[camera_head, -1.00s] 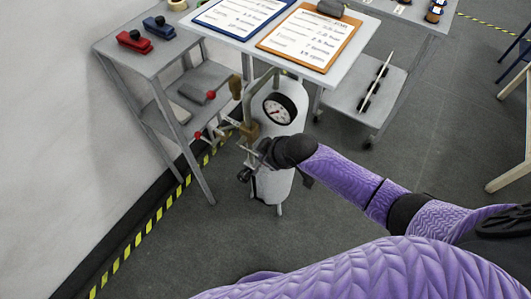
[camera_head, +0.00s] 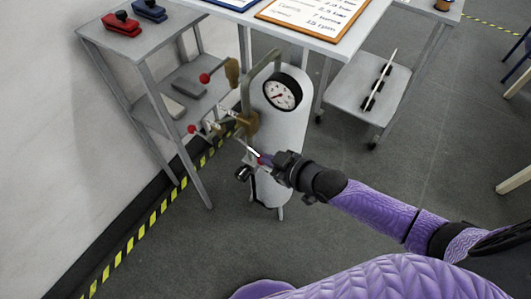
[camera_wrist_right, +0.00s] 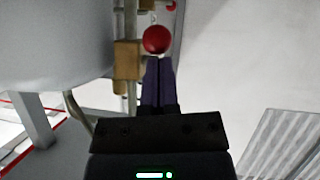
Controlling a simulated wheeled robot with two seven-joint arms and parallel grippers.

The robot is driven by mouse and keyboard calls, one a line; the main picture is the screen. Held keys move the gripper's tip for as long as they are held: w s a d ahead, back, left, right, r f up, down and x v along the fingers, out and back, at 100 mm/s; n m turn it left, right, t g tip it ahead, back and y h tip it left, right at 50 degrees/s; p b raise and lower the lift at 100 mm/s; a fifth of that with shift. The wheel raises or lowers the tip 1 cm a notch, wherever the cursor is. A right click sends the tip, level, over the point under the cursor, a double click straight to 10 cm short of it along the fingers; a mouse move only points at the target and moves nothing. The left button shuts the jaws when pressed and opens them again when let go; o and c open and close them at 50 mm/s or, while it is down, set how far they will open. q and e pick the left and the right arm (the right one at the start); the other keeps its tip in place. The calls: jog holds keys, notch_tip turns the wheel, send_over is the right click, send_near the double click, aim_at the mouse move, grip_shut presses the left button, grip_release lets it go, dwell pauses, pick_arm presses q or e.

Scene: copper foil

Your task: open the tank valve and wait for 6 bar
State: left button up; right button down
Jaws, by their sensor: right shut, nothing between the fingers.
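The white tank (camera_head: 286,140) stands upright on the floor, with a round dial gauge (camera_head: 282,92) facing me. The gauge figures are too small to read. Brass valve fittings (camera_head: 248,123) and a pipe sit on its left side. A thin lever with a red ball end (camera_head: 261,160) reaches from the fittings to my right gripper (camera_head: 270,161). In the right wrist view, the red ball (camera_wrist_right: 157,39) lies just beyond the shut fingertips (camera_wrist_right: 158,62); I cannot tell whether they touch. My left gripper is not in view.
Two more red knobs (camera_head: 205,78) (camera_head: 192,128) are left of the tank. A striped floor line (camera_head: 140,236) runs along the wall.

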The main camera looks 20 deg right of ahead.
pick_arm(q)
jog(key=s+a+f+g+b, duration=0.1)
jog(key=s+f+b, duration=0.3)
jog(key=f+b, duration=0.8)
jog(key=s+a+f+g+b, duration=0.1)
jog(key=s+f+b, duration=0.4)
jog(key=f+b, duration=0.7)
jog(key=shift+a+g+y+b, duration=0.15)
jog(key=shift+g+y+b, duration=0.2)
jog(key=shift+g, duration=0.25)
pick_arm(e)
jog(key=w+a+f+m+t+y, duration=0.2)
jog(key=w+a+f+t+y, duration=0.2)
jog(key=f+t, duration=0.4)
jog(key=w+t+y, duration=0.1)
jog(key=t, duration=0.2)
jog(key=shift+f+y, duration=0.25)
jog(key=shift+y, duration=0.15)
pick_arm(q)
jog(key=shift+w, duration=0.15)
pick_arm(e)
jog(key=shift+r, duration=0.1)
